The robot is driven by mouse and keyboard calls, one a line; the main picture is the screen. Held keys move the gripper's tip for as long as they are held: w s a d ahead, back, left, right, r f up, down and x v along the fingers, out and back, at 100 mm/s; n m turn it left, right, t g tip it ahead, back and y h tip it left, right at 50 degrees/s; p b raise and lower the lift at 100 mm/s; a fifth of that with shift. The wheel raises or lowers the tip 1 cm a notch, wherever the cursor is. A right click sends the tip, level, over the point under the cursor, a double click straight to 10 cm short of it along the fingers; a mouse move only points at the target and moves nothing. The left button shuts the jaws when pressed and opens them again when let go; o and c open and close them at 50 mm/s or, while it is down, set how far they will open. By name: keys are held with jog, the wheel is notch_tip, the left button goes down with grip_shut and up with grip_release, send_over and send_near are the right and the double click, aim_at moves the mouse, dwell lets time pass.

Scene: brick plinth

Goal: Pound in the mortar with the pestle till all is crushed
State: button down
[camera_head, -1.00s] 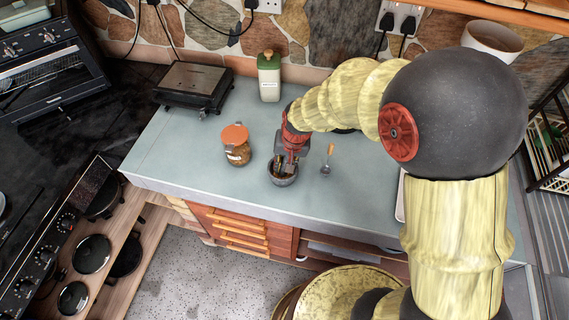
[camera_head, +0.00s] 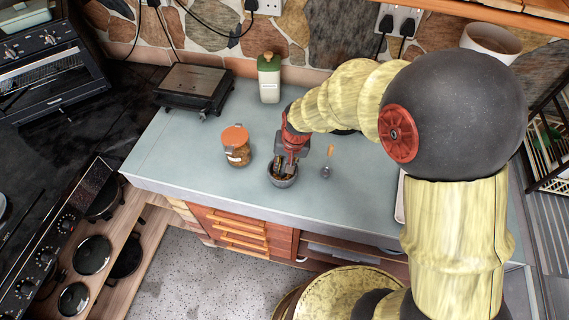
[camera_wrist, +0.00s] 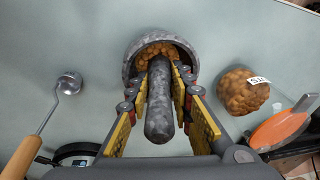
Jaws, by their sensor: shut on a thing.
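The grey stone mortar (camera_head: 283,181) stands on the worktop, and it shows at the top middle of the wrist view (camera_wrist: 130,68). Brown rounded lumps (camera_wrist: 158,50) lie in it; several still have distinct shapes. The dark grey stone pestle (camera_wrist: 159,112) is held between the yellow-padded fingers of my gripper (camera_wrist: 160,95), which is shut on it. Its far end points into the mortar among the lumps; whether it touches the bottom is hidden. In the head view my red gripper (camera_head: 284,165) is right over the mortar and mostly hides the pestle.
A glass jar (camera_head: 238,155) of brown lumps with an orange lid stands left of the mortar. A spoon (camera_head: 326,171) with an orange-brown handle lies to the right. A green-lidded canister (camera_head: 269,80) and a black-sided grill (camera_head: 194,86) stand behind. The worktop's front edge is close.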

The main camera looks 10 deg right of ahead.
jog(key=shift+f+b, duration=0.35)
jog(key=shift+f, duration=0.2)
jog(key=shift+r, duration=0.1)
jog(key=shift+p+v, duration=0.9)
jog(key=shift+v, duration=0.15)
jog(key=shift+w+a, duration=0.15)
jog(key=shift+w, duration=0.05)
jog(key=shift+b+x, duration=0.7)
jog(key=shift+x, duration=0.35)
jog(key=shift+s+r, duration=0.1)
jog(key=shift+s, duration=0.1)
jog(key=shift+p+v, duration=0.8)
jog(key=shift+v, duration=0.15)
jog(key=shift+w, duration=0.15)
